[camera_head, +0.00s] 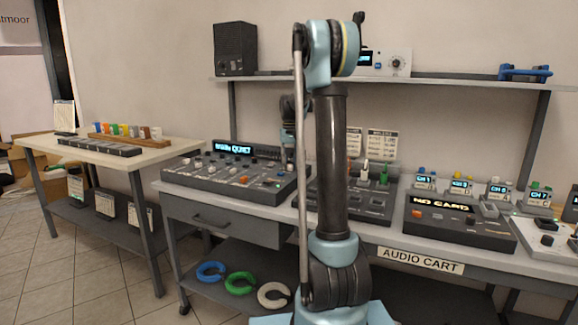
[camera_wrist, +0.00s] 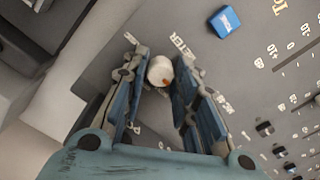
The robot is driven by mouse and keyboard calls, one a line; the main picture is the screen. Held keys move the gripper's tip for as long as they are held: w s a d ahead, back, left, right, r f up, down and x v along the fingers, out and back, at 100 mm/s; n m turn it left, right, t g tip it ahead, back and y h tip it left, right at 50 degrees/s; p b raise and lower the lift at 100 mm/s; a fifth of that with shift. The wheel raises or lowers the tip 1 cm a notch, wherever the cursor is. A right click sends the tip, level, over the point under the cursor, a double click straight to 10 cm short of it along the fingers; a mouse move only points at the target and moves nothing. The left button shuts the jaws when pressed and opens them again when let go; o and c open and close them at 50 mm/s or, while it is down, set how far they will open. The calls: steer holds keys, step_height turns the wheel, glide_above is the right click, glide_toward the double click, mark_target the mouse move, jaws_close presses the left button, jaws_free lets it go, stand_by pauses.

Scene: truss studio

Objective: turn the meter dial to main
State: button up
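In the head view the grey console (camera_head: 205,179) stands on the cart's left part with a lit display (camera_head: 232,148) reading "QUIET". My arm reaches down at its right end, and the dial under my gripper cannot be made out there.
A blue button (camera_wrist: 224,21) lies close to the right finger, with printed scales and small switches farther right. A second console (camera_head: 355,203) and a "NO CARD" unit (camera_head: 460,223) stand right along the cart. A shelf (camera_head: 430,80) runs above.

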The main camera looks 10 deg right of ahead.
mark_target(290, 165)
steer(key=shift+o, duration=0.6)
steer(key=shift+r, duration=0.1)
step_height(290, 165, up, 12)
steer(key=shift+f, duration=0.2)
